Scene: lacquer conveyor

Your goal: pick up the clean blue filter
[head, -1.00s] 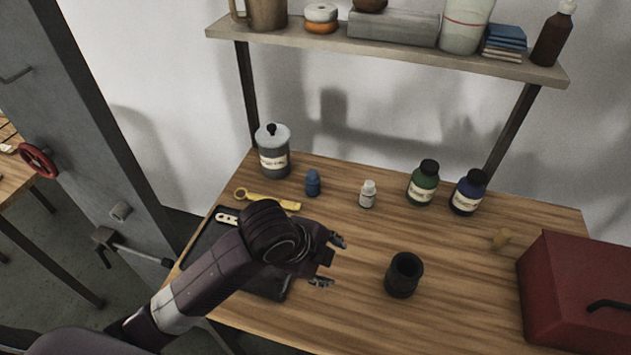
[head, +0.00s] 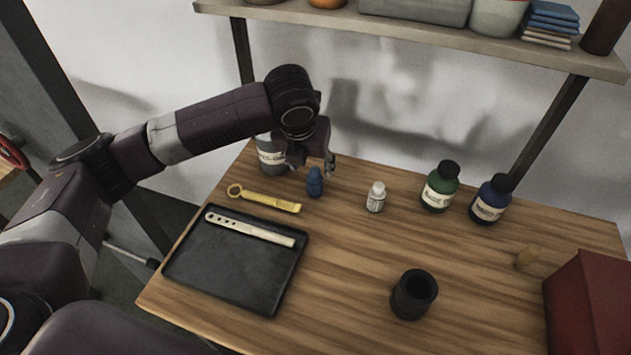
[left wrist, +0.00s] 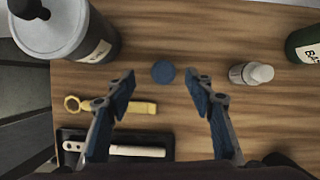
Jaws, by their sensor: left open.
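The blue filter (head: 315,182) is a small dark blue piece standing upright on the wooden table, in front of the grey labelled jar (head: 270,155). In the left wrist view the filter (left wrist: 163,72) shows from above as a round blue top, ahead of and between the fingertips. My left gripper (head: 312,168) is open and empty, above and close to the filter, pointing down. Both its fingers show in the left wrist view (left wrist: 160,82), apart from the filter. My right gripper is not in view.
A yellow wrench-like tool (head: 265,199) lies left of the filter, by a black tray (head: 225,270) holding a pale strip (head: 250,229). A white bottle (head: 376,197) stands to the right, then green (head: 440,188) and blue (head: 491,200) bottles. A black cup (head: 412,295) stands nearer. A shelf (head: 440,37) overhangs behind.

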